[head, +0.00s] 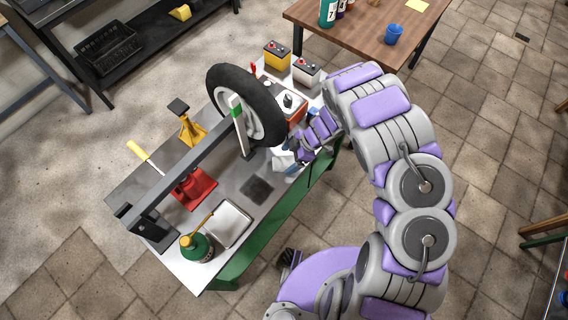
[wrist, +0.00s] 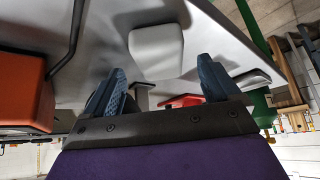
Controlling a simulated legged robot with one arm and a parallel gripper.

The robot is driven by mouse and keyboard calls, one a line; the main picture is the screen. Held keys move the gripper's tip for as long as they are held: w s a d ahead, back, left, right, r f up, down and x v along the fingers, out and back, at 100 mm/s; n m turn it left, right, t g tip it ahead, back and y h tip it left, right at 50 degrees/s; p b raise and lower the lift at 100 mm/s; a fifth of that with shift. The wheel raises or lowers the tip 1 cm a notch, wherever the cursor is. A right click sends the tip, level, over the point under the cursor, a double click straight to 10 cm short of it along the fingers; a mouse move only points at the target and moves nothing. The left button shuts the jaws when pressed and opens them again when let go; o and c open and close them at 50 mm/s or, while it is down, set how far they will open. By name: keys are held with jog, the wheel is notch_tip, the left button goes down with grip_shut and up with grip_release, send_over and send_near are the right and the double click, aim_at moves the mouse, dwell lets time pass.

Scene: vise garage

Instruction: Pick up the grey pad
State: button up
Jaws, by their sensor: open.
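A light grey pad (wrist: 157,48) with rounded corners lies on the pale bench top in the wrist view, ahead of my gripper (wrist: 162,84) and roughly between its two blue fingers. The fingers are apart, with nothing held between them. In the head view my gripper (head: 292,158) is low over the bench's right edge, beside the wheel. A small pale patch there, the pad (head: 282,161), shows next to the fingers and is partly covered by them. I cannot tell whether the fingers touch it.
The workbench (head: 221,180) holds a tire (head: 243,85) on a stand, a red jack (head: 193,187), a yellow jack stand (head: 190,128), a metal tray (head: 229,224) and a green oil can (head: 197,247). A dark square (head: 258,189) lies nearby. An orange-red box (wrist: 22,90) is close at left.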

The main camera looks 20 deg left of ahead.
jog(key=shift+x, duration=1.1)
jog(key=shift+c, duration=0.4)
jog(key=c, duration=1.1)
jog(key=shift+r, duration=0.2)
